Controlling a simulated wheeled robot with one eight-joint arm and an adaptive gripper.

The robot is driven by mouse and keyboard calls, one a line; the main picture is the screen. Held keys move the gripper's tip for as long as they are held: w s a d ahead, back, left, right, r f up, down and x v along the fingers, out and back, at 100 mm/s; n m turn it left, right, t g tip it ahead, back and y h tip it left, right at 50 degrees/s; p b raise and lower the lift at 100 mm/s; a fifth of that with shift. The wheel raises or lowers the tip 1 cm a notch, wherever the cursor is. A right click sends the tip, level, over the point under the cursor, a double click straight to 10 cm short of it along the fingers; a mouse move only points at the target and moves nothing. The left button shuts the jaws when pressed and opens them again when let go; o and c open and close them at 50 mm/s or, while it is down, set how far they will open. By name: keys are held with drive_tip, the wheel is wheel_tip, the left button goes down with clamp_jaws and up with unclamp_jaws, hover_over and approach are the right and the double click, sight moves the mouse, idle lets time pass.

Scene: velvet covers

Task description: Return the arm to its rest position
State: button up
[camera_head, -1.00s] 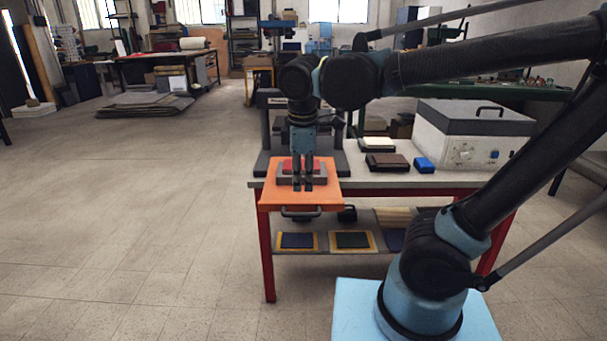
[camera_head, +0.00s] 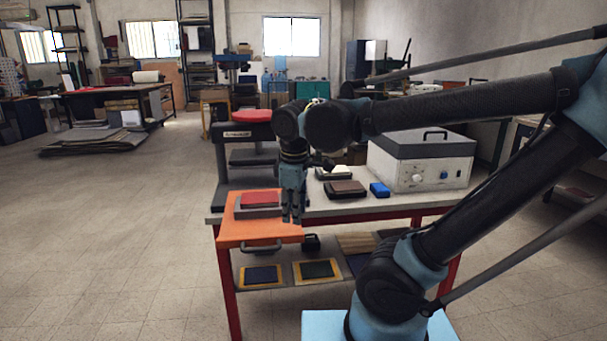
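My gripper (camera_head: 292,218) points down just over the right edge of the orange tray (camera_head: 232,233). Its fingers look close together, but they are too small and dark to tell whether they are open or shut. I see nothing hanging from it. A red block (camera_head: 260,198) lies on a grey base (camera_head: 256,212) on the orange tray, to the left of my gripper and apart from it. My arm runs from the gripper to the right side of the picture, its lower joint on a light blue base at the bottom.
The red-legged table (camera_head: 400,207) holds a dark grey press (camera_head: 222,165), a brown block (camera_head: 345,190), a cream block (camera_head: 333,173), a blue block (camera_head: 380,189) and a grey-white box (camera_head: 418,160). Its lower shelf holds framed pieces (camera_head: 262,275).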

drive_tip(key=d+f+m, duration=0.6)
drive_tip(key=d+m, duration=0.1)
drive_tip(key=d, duration=0.4)
drive_tip(key=d+f+m, duration=0.6)
drive_tip(key=d+m, duration=0.2)
drive_tip(key=d, duration=0.3)
drive_tip(key=shift+s, duration=0.4)
